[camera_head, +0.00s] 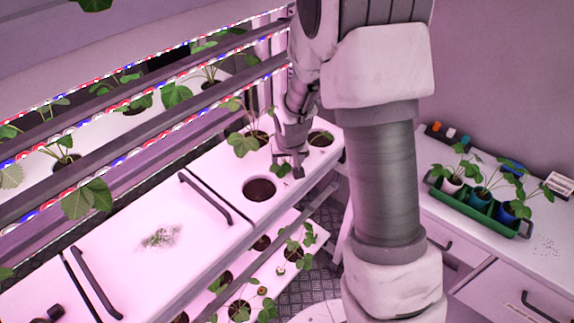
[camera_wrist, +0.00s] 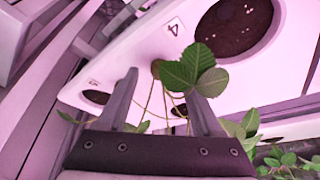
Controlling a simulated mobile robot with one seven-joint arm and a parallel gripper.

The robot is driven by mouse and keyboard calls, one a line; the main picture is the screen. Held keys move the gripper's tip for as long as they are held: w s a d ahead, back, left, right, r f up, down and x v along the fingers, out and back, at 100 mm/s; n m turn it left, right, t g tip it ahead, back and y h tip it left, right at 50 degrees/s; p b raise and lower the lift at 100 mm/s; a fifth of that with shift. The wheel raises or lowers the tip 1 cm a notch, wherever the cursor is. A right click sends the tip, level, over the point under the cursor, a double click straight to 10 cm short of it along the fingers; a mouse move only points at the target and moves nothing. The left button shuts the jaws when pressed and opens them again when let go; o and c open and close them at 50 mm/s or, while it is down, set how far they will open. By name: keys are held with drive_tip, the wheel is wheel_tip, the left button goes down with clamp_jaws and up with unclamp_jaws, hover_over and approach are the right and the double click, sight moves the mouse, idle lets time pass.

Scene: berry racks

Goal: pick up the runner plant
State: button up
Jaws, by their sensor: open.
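The runner plant (camera_wrist: 187,70) shows in the wrist view as green toothed leaves with thin stems trailing down between the fingers. Its leaves overlap the tip of the right finger. My gripper (camera_wrist: 163,88) is open, with the stems between its two fingers; I cannot tell whether they touch. In the head view my gripper (camera_head: 288,158) is low over the front of the white rack shelf, with a small leaf (camera_head: 281,169) just below it. The ends of the stems are hidden in both views.
A soil-filled hole (camera_head: 259,189) is just left of the gripper, and potted plants (camera_head: 243,145) stand close behind. A lower shelf (camera_head: 290,262) holds more plants. At right, a green tray (camera_head: 478,209) of pots sits on a white counter (camera_head: 432,210). A dark handle (camera_head: 205,199) rises from the shelf.

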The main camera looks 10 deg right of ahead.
sight(290, 165)
drive_tip(key=shift+w+f, duration=0.2)
drive_tip(key=shift+f, duration=0.25)
clamp_jaws()
drive_tip(key=shift+r, duration=0.45)
drive_tip(key=r, duration=0.3)
drive_tip(key=shift+d+r+b, duration=0.3)
drive_tip(key=shift+d+b, duration=0.1)
drive_tip(key=d+r+b, duration=0.1)
drive_tip(key=d+r, duration=0.5)
drive_tip(key=d, duration=0.5)
drive_tip(key=shift+s+r, duration=0.25)
drive_tip(key=shift+s, duration=0.1)
